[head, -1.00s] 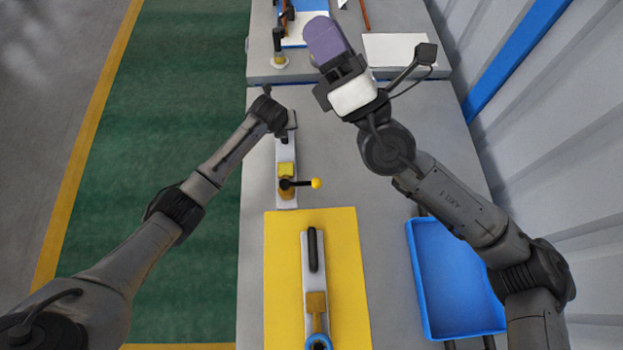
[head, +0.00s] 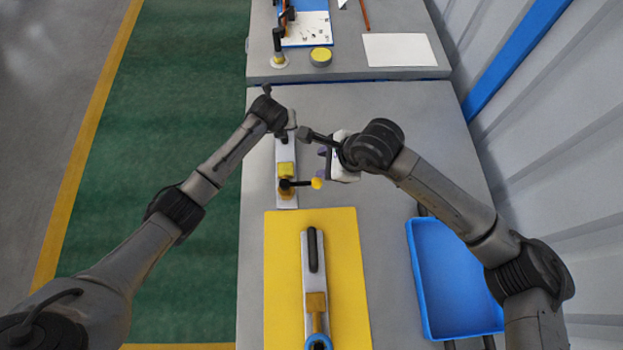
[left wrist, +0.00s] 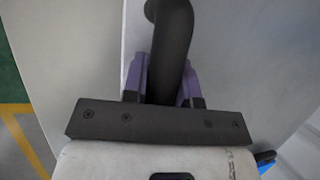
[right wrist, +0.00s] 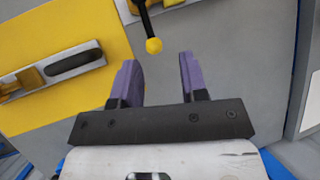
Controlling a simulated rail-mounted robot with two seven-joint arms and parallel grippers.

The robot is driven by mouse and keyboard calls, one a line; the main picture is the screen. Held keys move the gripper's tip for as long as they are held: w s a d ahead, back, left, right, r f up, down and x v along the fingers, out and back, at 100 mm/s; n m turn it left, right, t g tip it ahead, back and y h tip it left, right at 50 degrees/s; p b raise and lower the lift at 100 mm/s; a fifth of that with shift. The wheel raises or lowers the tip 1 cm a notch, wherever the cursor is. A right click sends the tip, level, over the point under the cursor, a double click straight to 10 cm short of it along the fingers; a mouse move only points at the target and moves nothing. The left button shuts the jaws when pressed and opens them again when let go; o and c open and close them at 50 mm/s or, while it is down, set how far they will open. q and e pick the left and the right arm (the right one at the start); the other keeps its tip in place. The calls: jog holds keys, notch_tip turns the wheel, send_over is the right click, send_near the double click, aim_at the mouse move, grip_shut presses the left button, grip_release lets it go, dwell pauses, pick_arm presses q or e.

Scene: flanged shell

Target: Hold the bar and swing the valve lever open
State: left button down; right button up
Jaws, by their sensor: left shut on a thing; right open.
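A narrow white plate (head: 287,200) on the grey table carries a yellow block (head: 287,169) and a valve lever, a black arm with a yellow ball knob (head: 317,183) pointing right. The knob also shows in the right wrist view (right wrist: 154,46). The black bar (left wrist: 172,45) is at the plate's far end, mostly hidden in the head view. My left gripper (left wrist: 163,78) is shut on the bar, a purple finger on each side. My right gripper (right wrist: 158,65) is open and empty; the knob lies ahead of the gap between its purple fingers, apart from both.
A yellow mat (head: 346,270) nearer me holds a similar white plate with a black bar (head: 313,250) and a blue ring (head: 318,342). A blue tray (head: 440,290) stands at right. A second table behind holds a round yellow-topped item (head: 321,56) and a white sheet (head: 399,50).

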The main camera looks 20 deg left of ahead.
aim_at(309, 183)
jog(key=shift+n+g+h, duration=0.3)
jog(key=shift+n+h, duration=0.4)
jog(key=x, duration=0.4)
jog(key=d+x, duration=0.1)
jog(key=x, duration=0.7)
jog(key=shift+s+d+f, duration=0.25)
jog(key=shift+d+f, duration=0.15)
jog(key=shift+f, duration=0.05)
jog(key=shift+c, duration=0.3)
grip_shut()
